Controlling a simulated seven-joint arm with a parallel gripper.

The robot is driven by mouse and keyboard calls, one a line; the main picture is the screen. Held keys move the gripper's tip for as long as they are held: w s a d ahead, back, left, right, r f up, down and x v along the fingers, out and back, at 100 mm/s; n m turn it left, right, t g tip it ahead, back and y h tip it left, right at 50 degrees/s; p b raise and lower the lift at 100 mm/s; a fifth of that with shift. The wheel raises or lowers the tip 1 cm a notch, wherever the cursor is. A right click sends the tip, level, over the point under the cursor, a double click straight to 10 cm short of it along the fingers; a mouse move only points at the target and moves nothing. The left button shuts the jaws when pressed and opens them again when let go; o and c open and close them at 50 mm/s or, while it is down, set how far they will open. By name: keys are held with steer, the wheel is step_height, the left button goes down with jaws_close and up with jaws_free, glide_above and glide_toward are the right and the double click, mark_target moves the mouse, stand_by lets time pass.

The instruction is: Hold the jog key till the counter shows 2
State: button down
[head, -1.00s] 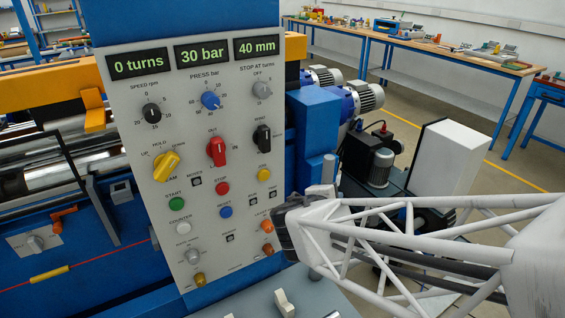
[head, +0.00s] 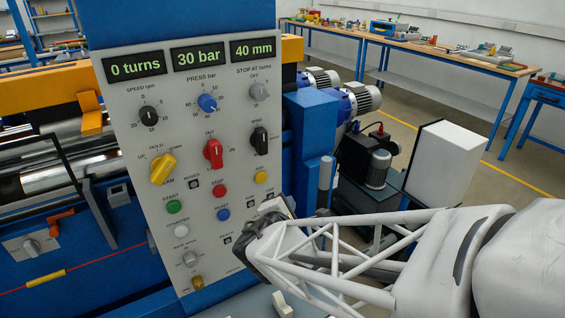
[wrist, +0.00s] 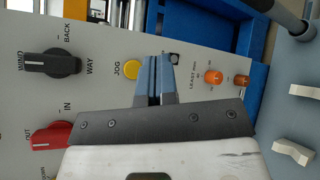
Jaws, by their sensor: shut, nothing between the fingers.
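The jog key is a round yellow button (wrist: 132,70) labelled JOG in the wrist view. It also shows as a yellow button on the grey panel in the head view (head: 261,177). The turns counter (head: 136,67) is a green-lit display reading "0 turns". My gripper (wrist: 154,62) is shut and empty, its two blue-grey fingers together. In the head view my gripper (head: 262,240) is below the jog key, covering the panel's lower right.
Near the key are a black wind/way/back knob (wrist: 50,64), a red knob (wrist: 50,136) and an orange knob (wrist: 213,77). Green start (head: 174,207) and red stop (head: 219,190) buttons sit to the left. A blue post (head: 315,150) stands right of the panel.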

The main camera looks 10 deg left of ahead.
mark_target(261, 178)
steer(key=shift+w+a, duration=0.1)
steer(key=shift+w+a, duration=3)
